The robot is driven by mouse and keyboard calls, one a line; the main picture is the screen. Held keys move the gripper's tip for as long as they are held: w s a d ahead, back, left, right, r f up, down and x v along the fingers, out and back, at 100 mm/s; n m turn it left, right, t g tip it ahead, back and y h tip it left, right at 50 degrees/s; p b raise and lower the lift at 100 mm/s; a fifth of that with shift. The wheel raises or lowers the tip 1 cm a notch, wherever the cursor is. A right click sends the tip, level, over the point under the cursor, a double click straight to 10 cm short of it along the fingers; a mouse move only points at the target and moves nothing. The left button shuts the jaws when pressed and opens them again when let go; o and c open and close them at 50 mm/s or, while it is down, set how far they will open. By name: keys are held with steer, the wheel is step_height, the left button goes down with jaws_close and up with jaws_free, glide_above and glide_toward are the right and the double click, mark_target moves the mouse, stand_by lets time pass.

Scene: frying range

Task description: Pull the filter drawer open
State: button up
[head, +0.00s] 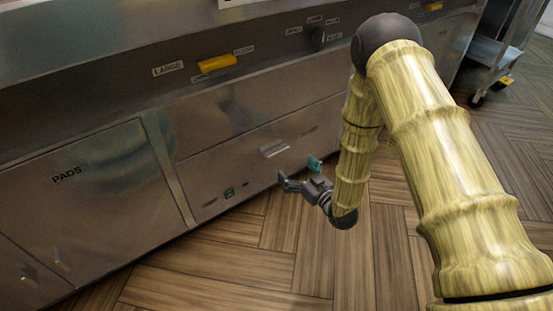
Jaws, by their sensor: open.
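The filter drawer (225,165) is the lower steel front in the middle of the range in the head view. Its face looks flush with the panels around it. A short pale handle (273,149) sticks out near its top edge, with a small blurred label (308,131) to the right. My gripper (299,172) is open and empty, low in front of the drawer, just below and right of the handle in the picture. One finger shows teal. The gripper appears apart from the handle; the exact gap to the drawer face cannot be told.
A panel marked PADS (75,190) is left of the drawer. Yellow handles (217,63) and a dark knob (318,38) sit above. The wood floor (240,265) before the range is clear. A wheeled cart (495,55) stands far right.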

mark_target(279, 153)
steer(key=shift+b+x, duration=2.45)
steer(key=shift+x, duration=3.05)
steer(key=shift+r, duration=0.15)
